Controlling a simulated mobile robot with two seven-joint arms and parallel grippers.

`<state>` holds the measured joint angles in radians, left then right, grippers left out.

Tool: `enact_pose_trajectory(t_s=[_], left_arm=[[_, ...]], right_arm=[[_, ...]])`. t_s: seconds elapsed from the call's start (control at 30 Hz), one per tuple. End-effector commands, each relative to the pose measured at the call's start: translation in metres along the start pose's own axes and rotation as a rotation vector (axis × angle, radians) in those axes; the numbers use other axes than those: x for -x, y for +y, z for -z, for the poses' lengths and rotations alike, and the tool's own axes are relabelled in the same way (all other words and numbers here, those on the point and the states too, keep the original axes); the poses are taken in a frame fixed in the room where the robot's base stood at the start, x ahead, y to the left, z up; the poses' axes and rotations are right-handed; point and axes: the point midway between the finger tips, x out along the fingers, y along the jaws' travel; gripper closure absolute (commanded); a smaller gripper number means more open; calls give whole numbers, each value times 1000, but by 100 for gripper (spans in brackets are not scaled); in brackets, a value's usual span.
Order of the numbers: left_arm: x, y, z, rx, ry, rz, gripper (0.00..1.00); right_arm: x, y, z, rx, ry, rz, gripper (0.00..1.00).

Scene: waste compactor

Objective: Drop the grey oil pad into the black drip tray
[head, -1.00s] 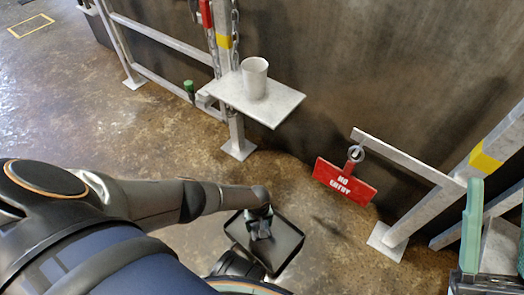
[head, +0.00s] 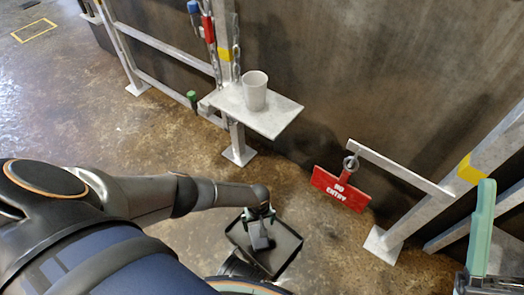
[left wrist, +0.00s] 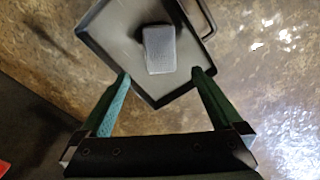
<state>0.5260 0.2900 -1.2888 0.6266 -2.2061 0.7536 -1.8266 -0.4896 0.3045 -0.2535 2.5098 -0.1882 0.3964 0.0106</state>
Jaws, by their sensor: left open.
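The grey oil pad (head: 260,240) is a small rounded block. It shows within the outline of the black drip tray (head: 291,247), below my left gripper (head: 261,214). In the left wrist view the pad (left wrist: 160,49) appears over the tray's floor (left wrist: 120,32), beyond the spread green fingers (left wrist: 160,85) and apart from them. I cannot tell whether it lies flat on the floor or is just above it. My left gripper is open and empty over the tray. My right gripper (head: 501,242) is partly cut off at the right edge, its green fingers apart.
A white cup (head: 254,90) stands on a small grey shelf (head: 275,118) on a rail post. A red NO ENTRY sign (head: 342,188) hangs from a metal arm right of the tray. Railings (head: 165,43) run along the dark wall. The brown floor left of the shelf is clear.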

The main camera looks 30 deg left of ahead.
Motion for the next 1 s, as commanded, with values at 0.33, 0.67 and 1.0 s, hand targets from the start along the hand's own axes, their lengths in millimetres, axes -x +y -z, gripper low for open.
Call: enact_pose_trajectory(t_s=[0.33,0.67,1.0], left_arm=[[60,0,1,-1,1,0,0],[68,0,0,1,1,1,0],[68,0,0,1,0,0,0]], right_arm=[[-30,16,36,28,26,6,50],[-34,23,39,52,27,-14,50],[-33,20,37,44,19,-9,50]])
